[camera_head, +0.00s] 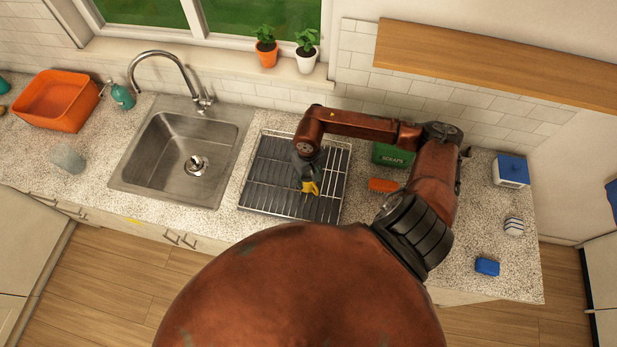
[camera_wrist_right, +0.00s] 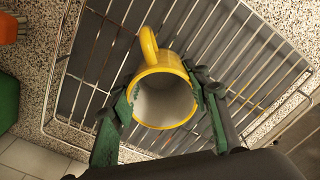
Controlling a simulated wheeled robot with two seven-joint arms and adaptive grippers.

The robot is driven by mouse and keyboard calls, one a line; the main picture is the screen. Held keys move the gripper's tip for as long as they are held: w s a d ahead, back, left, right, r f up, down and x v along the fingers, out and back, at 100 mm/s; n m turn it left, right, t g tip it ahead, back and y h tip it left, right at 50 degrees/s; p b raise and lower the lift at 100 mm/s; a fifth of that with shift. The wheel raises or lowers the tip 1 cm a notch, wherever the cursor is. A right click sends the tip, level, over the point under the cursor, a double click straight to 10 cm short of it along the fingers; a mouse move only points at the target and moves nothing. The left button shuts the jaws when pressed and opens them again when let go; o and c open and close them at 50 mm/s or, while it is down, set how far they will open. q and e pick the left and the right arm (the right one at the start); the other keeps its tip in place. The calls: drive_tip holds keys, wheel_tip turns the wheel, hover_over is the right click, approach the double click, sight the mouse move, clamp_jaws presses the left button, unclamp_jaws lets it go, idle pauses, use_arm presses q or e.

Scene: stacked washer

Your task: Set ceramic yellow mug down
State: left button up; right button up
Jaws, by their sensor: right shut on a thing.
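The yellow mug (camera_head: 310,187) is over the metal dish rack (camera_head: 265,198) on the counter, right of the sink. In the right wrist view the mug (camera_wrist_right: 163,95) shows its open top, with a pale inside and its handle pointing to the upper left. My right gripper (camera_wrist_right: 165,100) is shut on the mug, one finger on each side of it. It also shows in the head view (camera_head: 307,178), reaching down over the rack (camera_wrist_right: 85,75). I cannot tell whether the mug touches the rack bars. My left gripper is not in view.
The sink (camera_head: 180,155) with its faucet is left of the rack. A green scraps box (camera_head: 392,155) and an orange brush (camera_head: 382,185) are right of it. A blue sponge (camera_head: 487,267) lies near the right end. Two potted plants (camera_head: 266,50) stand on the windowsill.

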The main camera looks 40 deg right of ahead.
drive_tip(key=shift+f, duration=0.1)
drive_tip(key=o, duration=1.4)
drive_tip(key=shift+w+r, duration=0.1)
drive_tip(key=shift+r, duration=0.35)
drive_tip(key=shift+r+b, duration=1.9)
drive_tip(key=shift+r, duration=3.8)
